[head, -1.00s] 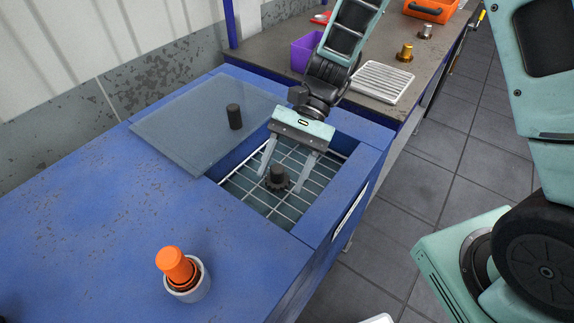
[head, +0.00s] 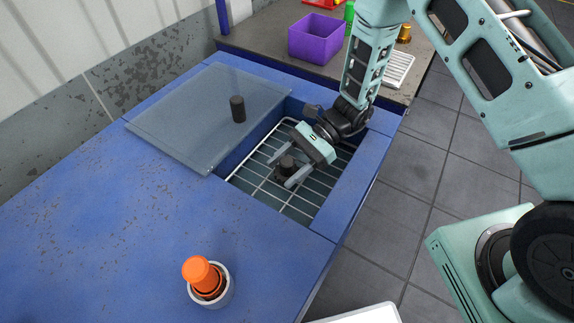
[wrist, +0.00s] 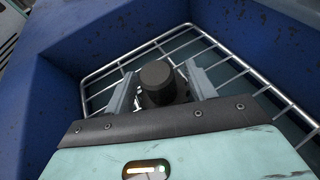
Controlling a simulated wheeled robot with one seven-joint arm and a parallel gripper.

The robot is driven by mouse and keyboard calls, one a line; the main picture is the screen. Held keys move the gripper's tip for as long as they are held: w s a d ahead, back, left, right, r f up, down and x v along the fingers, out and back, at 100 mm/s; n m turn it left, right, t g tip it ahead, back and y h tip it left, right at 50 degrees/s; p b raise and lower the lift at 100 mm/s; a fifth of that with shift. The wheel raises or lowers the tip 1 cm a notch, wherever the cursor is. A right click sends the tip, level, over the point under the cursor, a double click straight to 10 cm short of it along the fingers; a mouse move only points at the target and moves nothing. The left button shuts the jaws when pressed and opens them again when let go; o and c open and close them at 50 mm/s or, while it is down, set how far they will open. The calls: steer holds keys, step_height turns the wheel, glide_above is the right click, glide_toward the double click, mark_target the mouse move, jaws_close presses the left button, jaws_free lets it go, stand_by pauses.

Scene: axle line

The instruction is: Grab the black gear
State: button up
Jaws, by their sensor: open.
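The black gear (head: 287,167) stands on a wire rack (head: 262,190) inside the sunken bay of the blue bench. Its dark round hub shows in the wrist view (wrist: 158,82), while its toothed rim is mostly hidden. My gripper (head: 283,174) is down in the bay and open. Its two grey fingers stand on either side of the hub. In the wrist view, the fingers (wrist: 160,85) flank the gear, with a small gap visible at the right. I cannot tell whether the left finger touches it.
The blue walls of the bay (wrist: 60,90) rise close around my gripper. A glass lid (head: 200,115) with a black knob (head: 238,108) lies at the bay's left. An orange-topped part in a white cup (head: 207,280) stands at the front. A purple bin (head: 315,38) is behind.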

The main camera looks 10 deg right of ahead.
steer(key=shift+x, duration=0.8)
jaws_close()
